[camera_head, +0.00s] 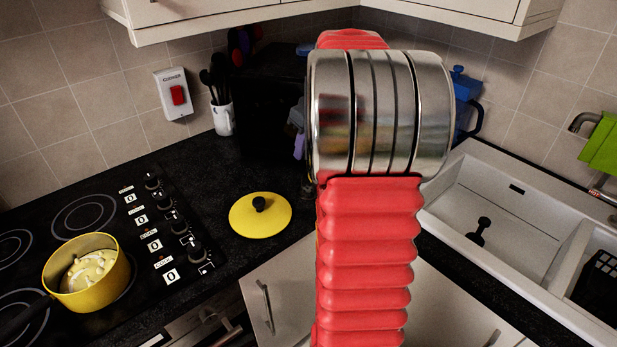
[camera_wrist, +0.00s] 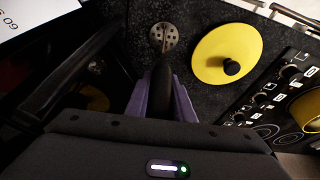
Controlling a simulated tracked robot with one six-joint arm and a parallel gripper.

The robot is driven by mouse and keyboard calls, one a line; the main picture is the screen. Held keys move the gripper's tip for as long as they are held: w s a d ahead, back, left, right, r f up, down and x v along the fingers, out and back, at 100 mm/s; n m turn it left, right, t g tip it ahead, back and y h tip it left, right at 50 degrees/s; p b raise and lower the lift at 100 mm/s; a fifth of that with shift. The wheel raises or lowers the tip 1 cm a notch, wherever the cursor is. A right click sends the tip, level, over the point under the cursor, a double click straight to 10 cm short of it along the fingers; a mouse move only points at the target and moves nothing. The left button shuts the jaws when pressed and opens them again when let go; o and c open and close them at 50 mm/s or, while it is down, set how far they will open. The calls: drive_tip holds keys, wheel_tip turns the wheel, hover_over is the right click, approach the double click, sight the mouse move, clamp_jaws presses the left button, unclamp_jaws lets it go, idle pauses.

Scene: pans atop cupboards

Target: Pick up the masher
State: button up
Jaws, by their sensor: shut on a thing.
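The masher shows in the wrist view, with a round perforated metal head (camera_wrist: 163,37) and a thick dark handle (camera_wrist: 160,84). My gripper (camera_wrist: 163,88) has purple fingers, which are shut on the handle, one on each side. The masher's head points away from the gripper, over the dark speckled worktop. I cannot tell whether the head touches the worktop. In the head view my red and steel arm hides the masher and most of the gripper; only a bit of purple finger (camera_head: 299,146) shows beside the arm.
A yellow lid (camera_head: 260,214) lies on the worktop, close to the masher in the wrist view. A yellow pan (camera_head: 87,273) with pale contents stands on the hob at left. A utensil mug (camera_head: 222,118) stands by the wall. A white sink (camera_head: 500,225) is at right.

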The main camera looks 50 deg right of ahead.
clamp_jaws()
drive_tip(key=shift+r, duration=0.15)
wheel_tip(320, 180, up, 10)
drive_tip(key=shift+f, duration=0.15)
idle(0.5)
drive_tip(key=shift+o, duration=1.5)
unclamp_jaws()
drive_tip(key=c, duration=0.4)
drive_tip(key=shift+c, duration=0.2)
